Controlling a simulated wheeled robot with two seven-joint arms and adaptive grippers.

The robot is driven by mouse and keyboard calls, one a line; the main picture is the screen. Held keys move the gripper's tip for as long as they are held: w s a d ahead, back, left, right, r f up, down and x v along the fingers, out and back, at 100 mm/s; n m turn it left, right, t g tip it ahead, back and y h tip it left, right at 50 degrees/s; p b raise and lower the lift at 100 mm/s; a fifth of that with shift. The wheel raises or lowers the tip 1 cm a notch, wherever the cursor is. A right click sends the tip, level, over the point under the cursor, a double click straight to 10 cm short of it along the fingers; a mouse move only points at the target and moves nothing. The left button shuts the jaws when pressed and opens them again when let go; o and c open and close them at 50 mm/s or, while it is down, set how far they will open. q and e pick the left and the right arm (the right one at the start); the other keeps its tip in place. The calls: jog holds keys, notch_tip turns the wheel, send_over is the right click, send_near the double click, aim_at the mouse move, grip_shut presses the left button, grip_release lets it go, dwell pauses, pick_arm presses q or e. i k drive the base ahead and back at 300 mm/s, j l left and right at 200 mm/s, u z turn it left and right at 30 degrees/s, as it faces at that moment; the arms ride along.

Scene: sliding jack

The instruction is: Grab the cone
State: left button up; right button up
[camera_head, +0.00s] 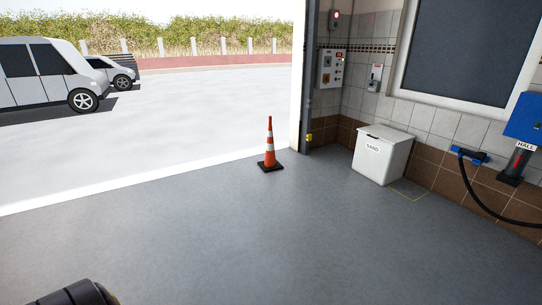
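An orange traffic cone (270,147) with white bands stands upright on a dark base on the grey floor. It is just inside the garage opening, a little above the middle of the head view. Nothing touches it. A dark rounded part of my own body shows at the bottom left, far from the cone. Neither of my grippers is in view.
A white sand bin (381,158) stands against the tiled wall, right of the cone. A blue wall unit (524,118) with a black hose hangs at the far right. The floor (250,225) before the cone is clear. Two white vehicles (45,75) are outside.

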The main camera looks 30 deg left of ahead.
aim_at(270, 164)
jog(key=i+j+u, duration=0.65)
jog(key=i, duration=0.15)
jog(key=i+j+u, duration=0.15)
jog(key=i+u, duration=0.15)
jog(key=i, duration=0.15)
jog(key=i+u, duration=0.3)
jog(key=i, duration=0.15)
jog(key=i+j, duration=0.1)
jog(key=i, duration=3.4)
jog(key=i+j+z, duration=0.15)
jog(key=i, duration=0.3)
jog(key=i+j+z, duration=0.1)
jog(key=i, duration=0.35)
